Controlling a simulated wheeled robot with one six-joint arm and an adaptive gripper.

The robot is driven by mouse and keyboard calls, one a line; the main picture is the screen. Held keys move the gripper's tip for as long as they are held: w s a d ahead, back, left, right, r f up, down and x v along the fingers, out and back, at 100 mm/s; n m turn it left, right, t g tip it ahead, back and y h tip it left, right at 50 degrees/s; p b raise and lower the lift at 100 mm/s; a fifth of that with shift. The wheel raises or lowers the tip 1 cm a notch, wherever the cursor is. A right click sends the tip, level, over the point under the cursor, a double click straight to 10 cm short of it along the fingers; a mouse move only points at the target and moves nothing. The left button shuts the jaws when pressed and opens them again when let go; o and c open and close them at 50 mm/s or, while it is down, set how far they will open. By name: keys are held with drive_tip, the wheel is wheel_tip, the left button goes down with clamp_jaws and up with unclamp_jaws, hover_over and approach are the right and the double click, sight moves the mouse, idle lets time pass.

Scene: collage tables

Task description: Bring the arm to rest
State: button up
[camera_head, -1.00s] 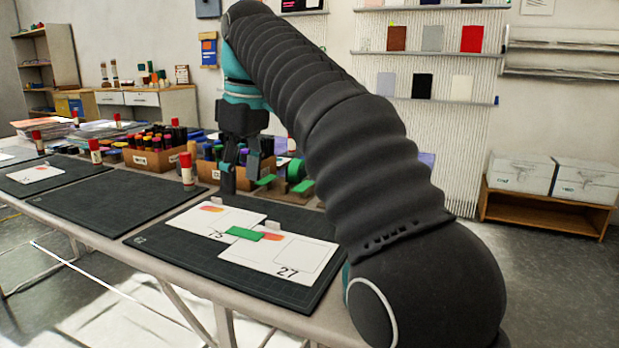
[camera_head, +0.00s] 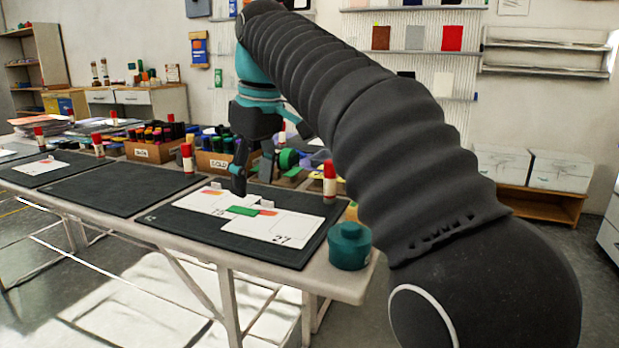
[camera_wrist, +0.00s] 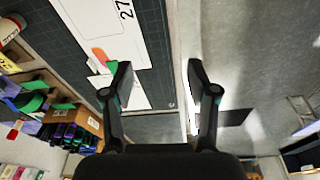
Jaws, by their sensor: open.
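My gripper (camera_head: 254,172) is open and empty. In the head view it hangs above the back of the right-hand dark mat (camera_head: 290,254), by the white cards. In the wrist view its two fingers (camera_wrist: 160,85) are spread wide with nothing between them, over the table edge and floor. My arm reaches across the right side of the head view and hides part of the table's back.
White cards (camera_head: 285,232) and a green piece (camera_head: 242,211) lie on the mat. A red-capped glue stick (camera_head: 329,183) and a teal pot (camera_head: 349,246) stand at the table's right end. Boxes of markers (camera_head: 215,163) line the back. Another mat (camera_head: 120,192) is bare.

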drive_tip(key=s+d+f+m, duration=0.2)
drive_tip(key=d, duration=0.3)
drive_tip(key=s+d+f+m+t, duration=0.1)
drive_tip(key=s+d+f+m, duration=0.1)
drive_tip(key=d, duration=0.3)
drive_tip(key=s+d+f+m+t, duration=0.1)
drive_tip(key=s+d+f+m, duration=0.1)
drive_tip(key=d, duration=0.3)
drive_tip(key=shift+s+d+f, duration=0.2)
drive_tip(key=shift+s+f, duration=0.5)
drive_tip(key=shift+s, duration=0.2)
drive_tip(key=s+d+f+m+t, duration=0.1)
drive_tip(key=s+d+f+m, duration=0.2)
drive_tip(key=s+f, duration=0.3)
drive_tip(key=s+d+f+m+t+h, duration=0.1)
drive_tip(key=s+d+f+m, duration=0.2)
drive_tip(key=s+d+f, duration=0.3)
wheel_tip(320, 180, down, 5)
drive_tip(key=shift+s+d+r+h+p, duration=0.2)
drive_tip(key=shift+s+d+h+p, duration=0.1)
drive_tip(key=shift+p, duration=0.1)
